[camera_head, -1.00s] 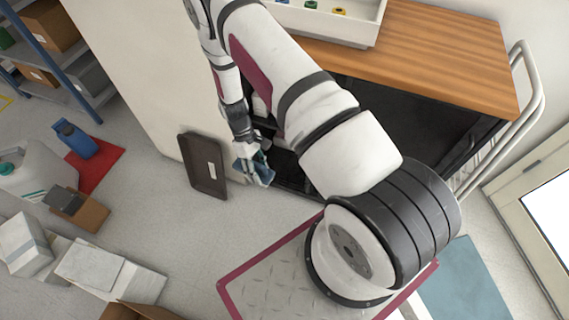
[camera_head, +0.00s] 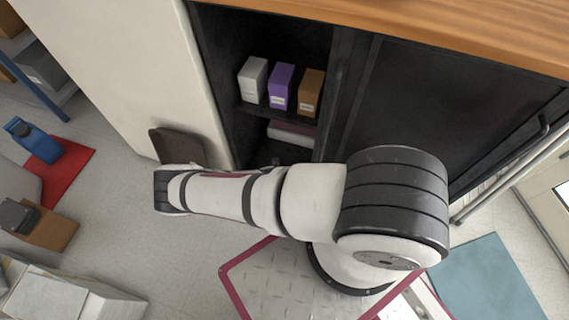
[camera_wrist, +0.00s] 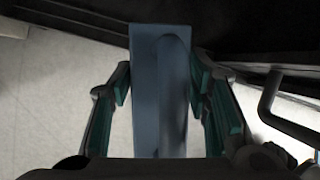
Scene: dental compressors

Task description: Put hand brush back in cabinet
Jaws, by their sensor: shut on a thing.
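The hand brush (camera_wrist: 145,100) is a blue-grey block with a raised, rounded handle along it in the wrist view. My gripper (camera_wrist: 162,80) is shut on it, with a dark, green-padded finger on each side. Neither my gripper nor the brush can be made out in the head view, where my arm covers that area. The cabinet (camera_head: 455,28) has a wooden top and a black body. Its left compartment is open, with a shelf (camera_head: 256,112) inside. In the wrist view a dark cabinet surface (camera_wrist: 260,35) lies just beyond the brush.
White, purple (camera_head: 281,86) and orange boxes stand on the shelf, with a pale flat item (camera_head: 292,134) below. A dark tray (camera_head: 178,146) leans against the cream side panel. A black handle (camera_head: 544,125) and metal rail are at right. Boxes lie on the left floor.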

